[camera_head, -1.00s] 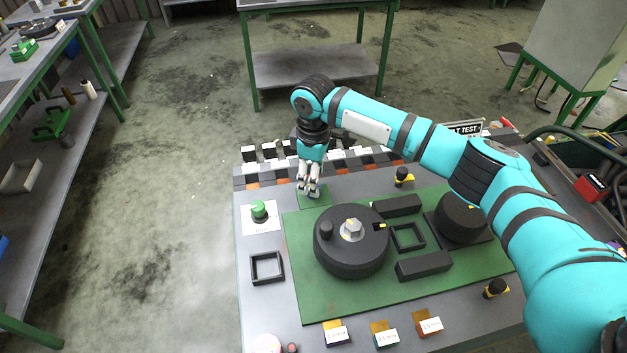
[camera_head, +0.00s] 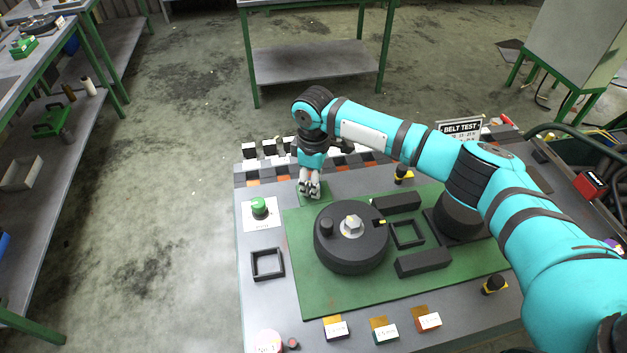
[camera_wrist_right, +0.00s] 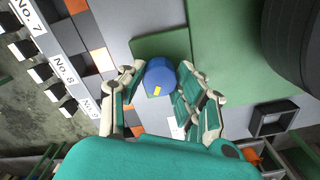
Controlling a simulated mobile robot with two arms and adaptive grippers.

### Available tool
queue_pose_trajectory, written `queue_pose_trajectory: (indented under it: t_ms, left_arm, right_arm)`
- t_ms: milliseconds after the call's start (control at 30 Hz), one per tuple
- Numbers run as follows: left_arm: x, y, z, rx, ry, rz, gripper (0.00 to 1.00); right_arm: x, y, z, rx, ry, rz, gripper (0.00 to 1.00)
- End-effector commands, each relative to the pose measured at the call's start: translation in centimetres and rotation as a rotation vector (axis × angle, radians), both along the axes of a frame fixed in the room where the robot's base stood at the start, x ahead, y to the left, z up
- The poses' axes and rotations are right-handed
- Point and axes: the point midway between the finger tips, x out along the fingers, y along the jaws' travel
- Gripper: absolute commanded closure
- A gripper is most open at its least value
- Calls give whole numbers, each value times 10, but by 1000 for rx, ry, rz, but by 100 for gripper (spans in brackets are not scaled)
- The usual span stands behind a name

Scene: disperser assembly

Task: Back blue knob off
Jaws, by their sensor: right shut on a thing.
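The blue knob (camera_wrist_right: 160,76) shows in the right wrist view, with a small yellow mark on its near side. It stands on a small green square plate (camera_wrist_right: 176,44). My right gripper (camera_wrist_right: 160,88) has its fingers around the knob and is shut on it. In the head view my right gripper (camera_head: 309,189) points down at the back left of the table, and its fingers hide the knob. My left gripper is in neither view.
A large black disc (camera_head: 351,252) with a metal hex nut sits on a green mat (camera_head: 310,300). A green knob (camera_head: 259,206) stands to the left on a white plate. Black-and-yellow knobs (camera_head: 402,173) and a black square frame (camera_head: 267,264) are nearby. Numbered blocks line the back edge.

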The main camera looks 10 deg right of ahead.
Motion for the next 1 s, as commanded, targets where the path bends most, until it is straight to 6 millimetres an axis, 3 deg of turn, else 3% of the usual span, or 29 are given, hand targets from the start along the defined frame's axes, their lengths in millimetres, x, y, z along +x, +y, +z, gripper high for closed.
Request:
queue_pose_trajectory:
  t_ms: [467, 1000]
  left_arm:
    - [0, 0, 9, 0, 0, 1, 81]
    - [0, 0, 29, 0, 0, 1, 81]
  right_arm:
    - [0, 1, 2, 1, 2, 125, 99]
    - [0, 1, 1, 2, 1, 612, 99]
